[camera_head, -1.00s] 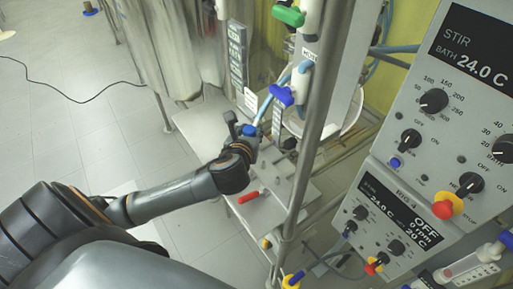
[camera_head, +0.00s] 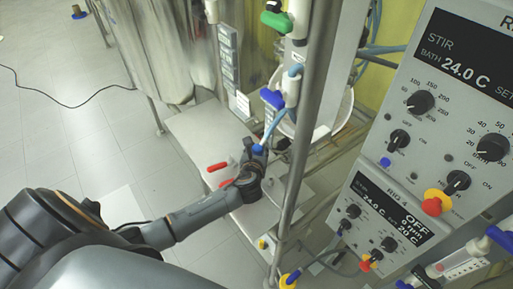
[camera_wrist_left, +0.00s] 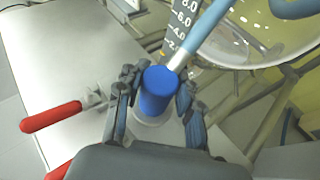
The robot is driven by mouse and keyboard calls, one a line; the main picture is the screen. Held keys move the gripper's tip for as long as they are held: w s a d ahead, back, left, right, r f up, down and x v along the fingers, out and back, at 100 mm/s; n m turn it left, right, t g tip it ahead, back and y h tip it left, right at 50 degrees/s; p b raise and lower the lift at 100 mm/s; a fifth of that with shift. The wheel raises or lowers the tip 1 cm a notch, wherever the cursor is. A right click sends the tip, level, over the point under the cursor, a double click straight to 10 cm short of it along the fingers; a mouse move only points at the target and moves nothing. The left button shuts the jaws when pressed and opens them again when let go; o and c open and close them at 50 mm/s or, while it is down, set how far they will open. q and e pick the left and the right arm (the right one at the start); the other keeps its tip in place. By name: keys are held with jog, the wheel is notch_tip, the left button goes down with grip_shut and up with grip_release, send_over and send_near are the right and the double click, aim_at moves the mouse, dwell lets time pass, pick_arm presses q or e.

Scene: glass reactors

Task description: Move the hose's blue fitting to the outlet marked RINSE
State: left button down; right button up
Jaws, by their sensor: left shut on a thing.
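The hose's blue fitting (camera_wrist_left: 158,90) is a blue cap between the two fingers of my left gripper (camera_wrist_left: 156,105). In the head view the blue fitting (camera_head: 258,149) shows at the tip of my left gripper (camera_head: 254,156), which is shut on it. The light blue hose (camera_wrist_left: 208,35) runs up from beside the fitting; in the head view it rises toward a valve with a blue handle (camera_head: 272,98). A green-handled valve (camera_head: 277,21) sits higher up. I cannot read a RINSE mark in these views. My right gripper is not in view.
Red-handled valves (camera_head: 217,167) lie on the pale bench (camera_head: 195,130) left of my gripper. A vertical metal post (camera_head: 300,130) stands close to its right. Control panels (camera_head: 440,120) fill the right side. A round glass vessel rim (camera_wrist_left: 240,50) is near the hose.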

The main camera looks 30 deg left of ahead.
pick_arm(q)
jog(key=shift+f+b, duration=1.75)
jog(key=shift+b, duration=0.35)
jog(key=shift+p, duration=0.4)
jog(key=shift+f, duration=0.5)
jog(key=c, duration=0.8)
grip_release()
jog(key=shift+f, duration=0.1)
jog(key=shift+s, duration=0.15)
jog(key=v, duration=1.2)
